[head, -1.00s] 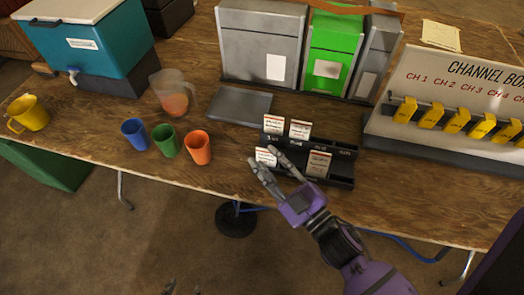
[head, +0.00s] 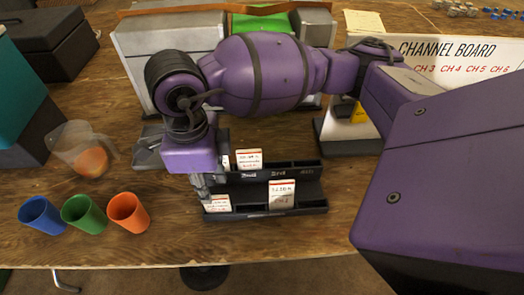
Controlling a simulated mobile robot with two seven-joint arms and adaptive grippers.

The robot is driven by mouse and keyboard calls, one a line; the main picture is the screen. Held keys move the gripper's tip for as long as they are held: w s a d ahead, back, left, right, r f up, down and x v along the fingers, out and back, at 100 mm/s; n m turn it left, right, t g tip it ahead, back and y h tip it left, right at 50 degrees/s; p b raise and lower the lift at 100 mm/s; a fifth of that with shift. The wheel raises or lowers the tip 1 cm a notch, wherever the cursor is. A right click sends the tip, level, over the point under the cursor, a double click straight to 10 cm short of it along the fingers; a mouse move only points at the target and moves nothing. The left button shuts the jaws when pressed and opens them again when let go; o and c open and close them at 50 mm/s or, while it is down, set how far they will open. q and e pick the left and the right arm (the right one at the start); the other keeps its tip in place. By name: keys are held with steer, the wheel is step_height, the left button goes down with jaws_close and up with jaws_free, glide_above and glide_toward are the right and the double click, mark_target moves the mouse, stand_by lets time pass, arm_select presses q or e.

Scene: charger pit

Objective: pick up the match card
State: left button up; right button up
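A black card rack (head: 300,172) stands near the table's front edge, with several white cards in two rows. One card (head: 248,159) is in the back row, and a sliver of another (head: 225,163) shows to its left, mostly behind my gripper. In the front row are a left card (head: 217,204) and a taller card (head: 281,193). The print is too small to tell which is the match card. My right gripper (head: 203,195) points down at the rack's left end, close to the front left card. Its fingers are largely hidden, so contact and opening are unclear. My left gripper is out of view.
Blue (head: 41,216), green (head: 83,213) and orange (head: 128,211) cups stand left of the rack, with a clear pitcher (head: 85,150) behind. A grey tray (head: 150,150) and the channel board (head: 455,58) are partly behind my arm. Bare table lies between orange cup and rack.

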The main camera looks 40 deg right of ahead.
mark_target(214, 196)
steer(key=shift+w+d, duration=0.25)
steer(key=shift+w, duration=0.1)
steer(key=f, duration=0.7)
steer(key=shift+s+d+f, duration=0.15)
steer(key=shift+s+d, duration=0.05)
steer(key=shift+d, duration=0.05)
jaws_close()
